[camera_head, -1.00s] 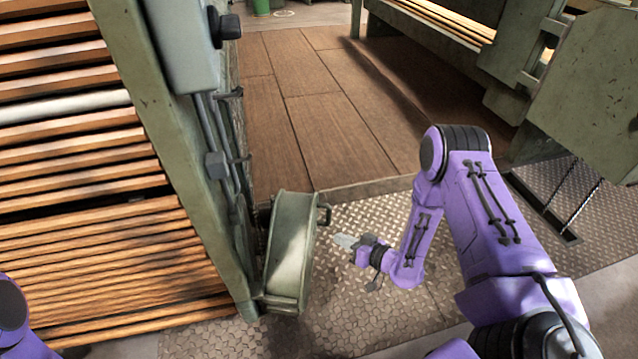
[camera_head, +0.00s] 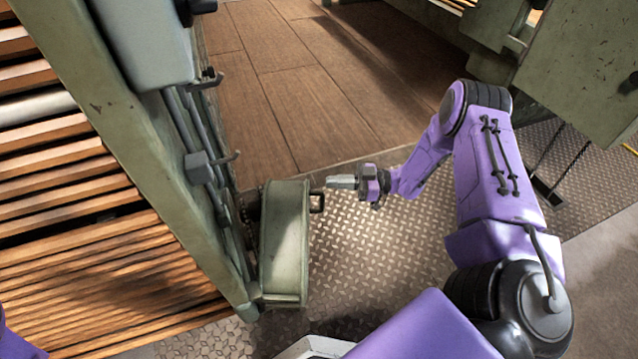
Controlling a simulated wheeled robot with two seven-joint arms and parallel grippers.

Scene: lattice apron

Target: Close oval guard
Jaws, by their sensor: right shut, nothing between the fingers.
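The oval guard (camera_head: 284,245) is a green, rounded-end metal cover hinged at the lower end of the green machine frame on the left. It stands swung out from the frame, over the metal floor plate. A small dark handle (camera_head: 317,202) sticks out from its right side near the top. My right gripper (camera_head: 332,182) is shut and empty. Its fingertips point left and are close to the handle, slightly above and right of it in the picture; I cannot tell if they touch. My left gripper is out of view; only a purple bit of my left arm shows at the lower left.
The machine frame (camera_head: 150,150) with wooden slats (camera_head: 90,240) fills the left, with pipes and a grey box on its side. A patterned metal plate (camera_head: 385,245) covers the floor. Wooden boards (camera_head: 300,100) lie behind. Another green machine (camera_head: 580,70) stands at upper right.

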